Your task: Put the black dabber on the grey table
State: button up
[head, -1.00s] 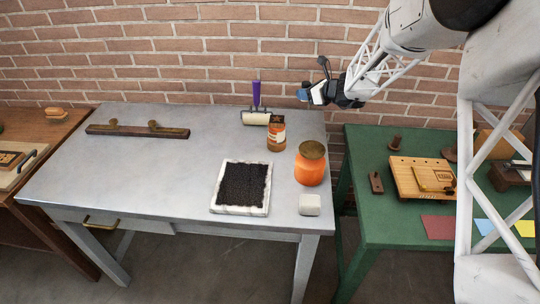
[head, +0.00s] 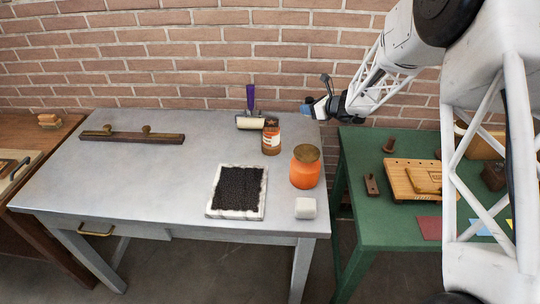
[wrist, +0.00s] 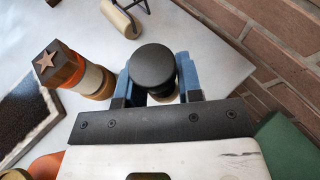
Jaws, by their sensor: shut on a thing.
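My gripper (head: 309,108) is at the back right corner of the grey table (head: 150,185) in the head view. In the wrist view its blue fingers (wrist: 152,90) are shut on the black dabber (wrist: 152,65), whose round black top faces the camera. The dabber's lower part is mostly hidden, and I cannot tell whether it touches the table. In the head view I cannot make the dabber out clearly.
A black inked slab (head: 238,192), a white block (head: 305,208) and a wooden bar (head: 130,136) also lie on the table. A green table (head: 375,218) stands right.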

send_over(306, 136)
jog(key=shift+f, duration=3.1)
jog(key=shift+f, duration=0.1)
jog(key=shift+f, duration=1.75)
jog(key=shift+f, duration=0.15)
jog(key=o, duration=0.9)
jog(key=shift+o, duration=0.2)
jog(key=shift+s+d+r, duration=0.3)
jog(key=shift+r, duration=0.05)
jog(key=v, duration=1.1)
